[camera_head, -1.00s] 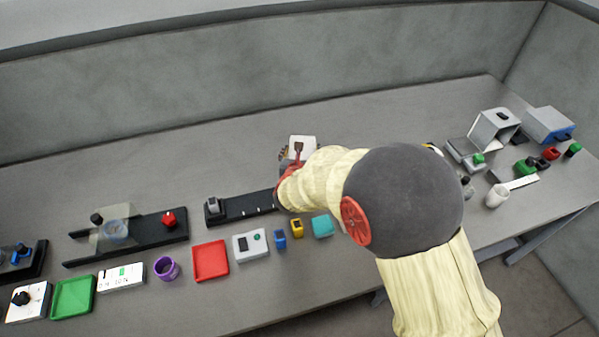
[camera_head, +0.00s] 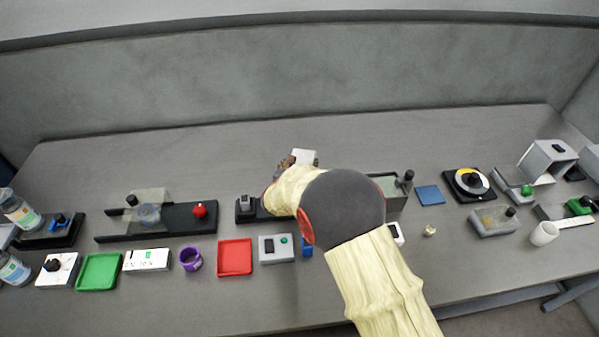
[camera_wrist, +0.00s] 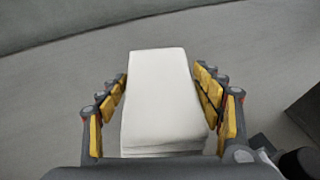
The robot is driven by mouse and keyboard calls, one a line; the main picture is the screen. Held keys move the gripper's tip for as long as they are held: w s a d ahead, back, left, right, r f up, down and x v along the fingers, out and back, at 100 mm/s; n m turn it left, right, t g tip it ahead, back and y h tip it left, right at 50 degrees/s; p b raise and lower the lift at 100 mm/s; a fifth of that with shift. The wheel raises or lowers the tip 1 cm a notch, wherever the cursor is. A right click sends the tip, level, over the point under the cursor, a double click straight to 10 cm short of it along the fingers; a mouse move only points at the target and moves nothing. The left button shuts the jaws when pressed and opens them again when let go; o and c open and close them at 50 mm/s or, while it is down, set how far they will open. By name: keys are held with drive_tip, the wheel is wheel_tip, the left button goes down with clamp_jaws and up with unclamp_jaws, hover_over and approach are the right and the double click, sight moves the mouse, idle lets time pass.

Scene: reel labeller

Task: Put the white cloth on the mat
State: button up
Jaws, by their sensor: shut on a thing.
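The white cloth (camera_head: 304,156) is a folded white block between the fingers of my gripper (camera_head: 294,163), above the back half of the table. In the wrist view the cloth (camera_wrist: 163,100) fills the space between the yellow-padded fingers (camera_wrist: 160,82), which are shut on it from both sides. A flat blue square (camera_head: 430,195) lies on the table to the right of my arm and may be the mat; I cannot be sure. My forearm hides part of the table in the middle.
A black slide rail (camera_head: 180,218) with a red knob, a red tray (camera_head: 235,257), a purple cup (camera_head: 191,259) and a green tray (camera_head: 99,272) stand to the left. A round dial device (camera_head: 468,183) stands right of the blue square. The back strip of the table is clear.

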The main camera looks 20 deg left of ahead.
drive_tip(key=shift+a+f, duration=0.3)
drive_tip(key=shift+f, duration=0.1)
drive_tip(key=shift+d+f+b, duration=0.1)
drive_tip(key=shift+f+b, duration=0.45)
drive_tip(key=shift+f, duration=0.8)
drive_tip(key=shift+f, duration=0.2)
drive_tip(key=o, duration=1.2)
drive_tip(key=shift+c, duration=0.2)
